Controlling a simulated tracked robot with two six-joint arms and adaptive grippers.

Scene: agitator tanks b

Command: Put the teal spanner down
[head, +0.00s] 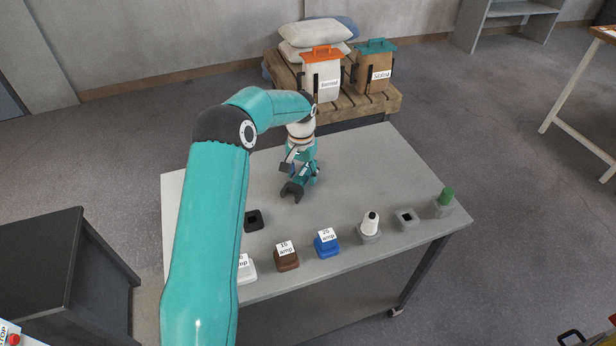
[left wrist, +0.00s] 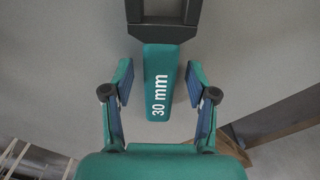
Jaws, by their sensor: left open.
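The teal spanner has a handle marked 30 mm and a dark open jaw; in the left wrist view its handle (left wrist: 160,62) lies between my fingers, with a gap on each side. In the head view its dark jaw (head: 291,192) shows against the grey table (head: 370,165), just in front of my left gripper (head: 300,173). My left gripper, also in the left wrist view (left wrist: 159,78), is open around the handle. The spanner appears to rest on the table top. My right gripper is not in view.
Along the table's front edge stand a white block (head: 246,271), a brown block (head: 287,259), a blue block (head: 326,245), a white-topped piece (head: 370,225), a grey socket (head: 406,218) and a green-topped piece (head: 444,203). A black socket (head: 253,220) is nearer my arm. Bags stand on a pallet (head: 390,103) behind.

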